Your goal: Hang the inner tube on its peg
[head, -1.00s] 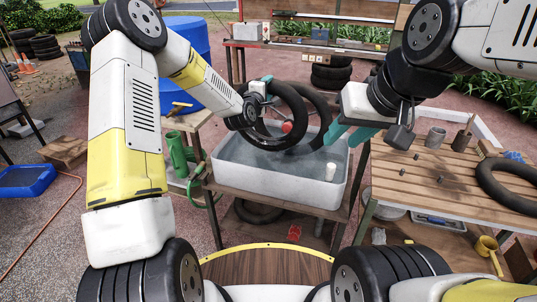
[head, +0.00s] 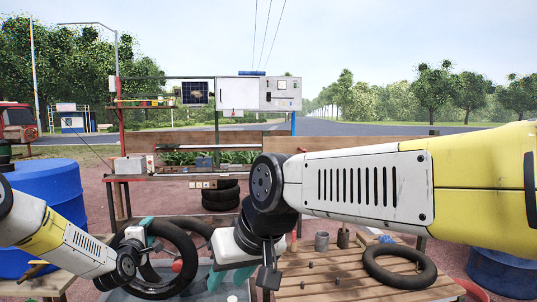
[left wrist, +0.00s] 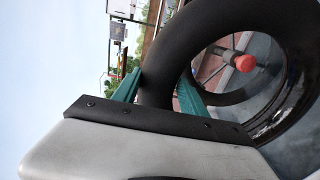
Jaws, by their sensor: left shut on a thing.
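The black inner tube (head: 186,243) hangs upright over the basin at lower left in the head view. My left gripper (head: 148,232) is shut on its upper left rim. In the left wrist view, the tube (left wrist: 155,75) passes between the teal fingers (left wrist: 160,92). A red knob (left wrist: 244,63) shows through the ring. A second dark curve shows behind it; I cannot tell whether it is the same tube. My right gripper (head: 230,277) is beside the tube, its teal fingers apart, with nothing visible between them. I cannot make out the peg.
The pale basin (head: 118,295) is mostly cut off below. A slatted bench (head: 335,284) at right holds another black tube (head: 400,265) and small cups. A rear workbench (head: 140,177) with a board and panel (head: 240,93) stands beyond, tyres beneath it. A blue barrel (head: 50,190) is at left.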

